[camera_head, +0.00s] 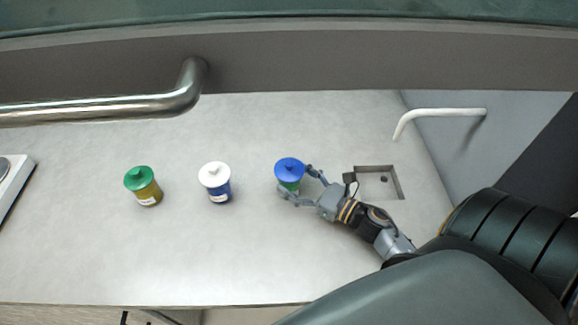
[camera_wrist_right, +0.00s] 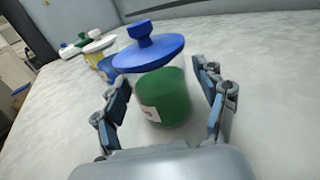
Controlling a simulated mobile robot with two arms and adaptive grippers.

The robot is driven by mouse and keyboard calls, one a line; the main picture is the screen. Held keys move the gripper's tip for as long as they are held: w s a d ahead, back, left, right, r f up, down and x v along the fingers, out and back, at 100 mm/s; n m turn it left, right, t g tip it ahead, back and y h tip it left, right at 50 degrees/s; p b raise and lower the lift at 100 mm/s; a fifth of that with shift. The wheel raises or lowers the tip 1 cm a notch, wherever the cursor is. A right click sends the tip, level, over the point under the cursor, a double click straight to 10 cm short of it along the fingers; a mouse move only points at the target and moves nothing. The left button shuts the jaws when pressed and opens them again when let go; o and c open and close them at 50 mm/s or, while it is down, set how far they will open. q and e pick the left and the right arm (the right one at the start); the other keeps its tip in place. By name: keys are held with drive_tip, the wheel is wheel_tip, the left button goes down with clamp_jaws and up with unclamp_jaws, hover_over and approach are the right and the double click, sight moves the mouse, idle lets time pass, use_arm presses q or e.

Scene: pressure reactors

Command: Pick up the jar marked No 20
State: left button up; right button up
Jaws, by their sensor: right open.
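Three jars stand upright in a row on the grey worktop. The right one (camera_head: 289,172) has a blue lid and green contents. It also shows in the right wrist view (camera_wrist_right: 160,85), with a white label too blurred to read. My right gripper (camera_head: 298,188) is open, with its fingers on either side of this jar; I cannot tell whether they touch it. The middle jar (camera_head: 217,184) has a white lid and blue contents. The left jar (camera_head: 144,187) has a green lid and yellow contents. No number is legible on any label. My left gripper is not in view.
A rectangular recess (camera_head: 396,187) lies in the worktop (camera_head: 260,260) right of the gripper. A white bent pipe (camera_head: 440,112) is beyond it. A metal bar (camera_head: 110,108) crosses at upper left. A white device (camera_head: 12,180) is at the left edge.

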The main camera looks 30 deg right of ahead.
sight(276, 170)
drive_tip(key=p+x, duration=0.2)
drive_tip(key=x, duration=0.3)
drive_tip(key=shift+w+a, duration=0.2)
drive_tip(key=shift+w, duration=0.05)
drive_tip(key=shift+w+a+f, duration=0.1)
drive_tip(key=shift+w+f, duration=0.05)
drive_tip(key=shift+w, duration=0.05)
drive_tip(key=c, duration=1.4)
drive_tip(key=shift+c, duration=0.4)
